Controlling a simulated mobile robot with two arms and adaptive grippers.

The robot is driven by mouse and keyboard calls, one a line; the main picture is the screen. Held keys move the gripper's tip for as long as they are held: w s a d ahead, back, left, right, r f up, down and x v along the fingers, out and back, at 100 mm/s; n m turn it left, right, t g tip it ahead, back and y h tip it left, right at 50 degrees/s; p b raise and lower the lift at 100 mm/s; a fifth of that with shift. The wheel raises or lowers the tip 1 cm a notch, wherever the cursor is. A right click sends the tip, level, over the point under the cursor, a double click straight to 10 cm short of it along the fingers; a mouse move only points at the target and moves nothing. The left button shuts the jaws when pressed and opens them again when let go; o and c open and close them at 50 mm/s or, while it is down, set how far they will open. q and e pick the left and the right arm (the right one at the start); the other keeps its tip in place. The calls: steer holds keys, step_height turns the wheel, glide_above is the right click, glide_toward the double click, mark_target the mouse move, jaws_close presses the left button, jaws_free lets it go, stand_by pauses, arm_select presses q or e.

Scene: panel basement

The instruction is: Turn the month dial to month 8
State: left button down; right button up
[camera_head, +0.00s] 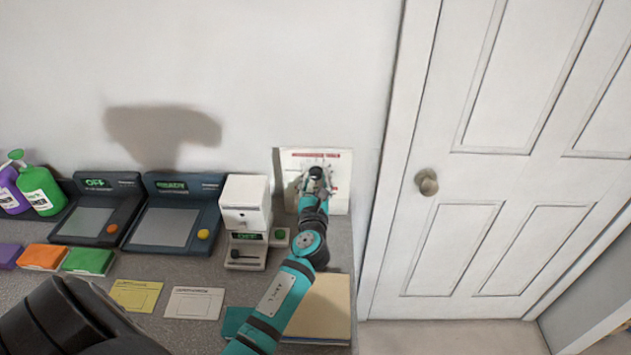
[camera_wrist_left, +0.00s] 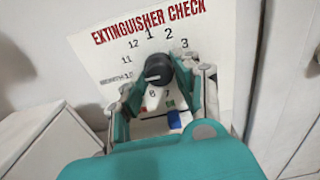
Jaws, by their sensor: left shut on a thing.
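The month dial (camera_wrist_left: 158,68) is a black round knob on a white panel (camera_wrist_left: 105,62) headed "EXTINGUISHER CHECK". Numbers ring the knob; 12, 1, 2 and 3 show above and 11 to its left. A pale mark shows on the knob's lower left side; the number it points to is unclear. The panel (camera_head: 340,200) stands against the wall in the head view. My left gripper (camera_head: 316,178) is at the panel, its fingers on either side of the knob and shut on it. The fingers (camera_wrist_left: 166,78) hide numbers at the right and lower left. My right gripper is not in view.
A white box device (camera_head: 245,200) stands left of my left arm. Two dark consoles (camera_head: 178,215) (camera_head: 100,212), spray bottles (camera_head: 40,188) and coloured blocks (camera_head: 88,260) are farther left. A white door (camera_head: 480,175) is at the right.

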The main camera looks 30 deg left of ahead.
arm_select(q)
steer(key=n+b, duration=0.1)
steer(key=n, duration=0.2)
steer(key=shift+f, duration=0.1)
steer(key=n+b, duration=0.1)
steer(key=n, duration=0.2)
steer(key=shift+d+n, duration=0.1)
steer(key=shift+n, duration=0.2)
steer(key=n+b, duration=0.2)
steer(key=n, duration=0.2)
steer(key=shift+n, duration=0.4)
steer(key=c, duration=1)
jaws_free()
steer(key=shift+o, duration=0.2)
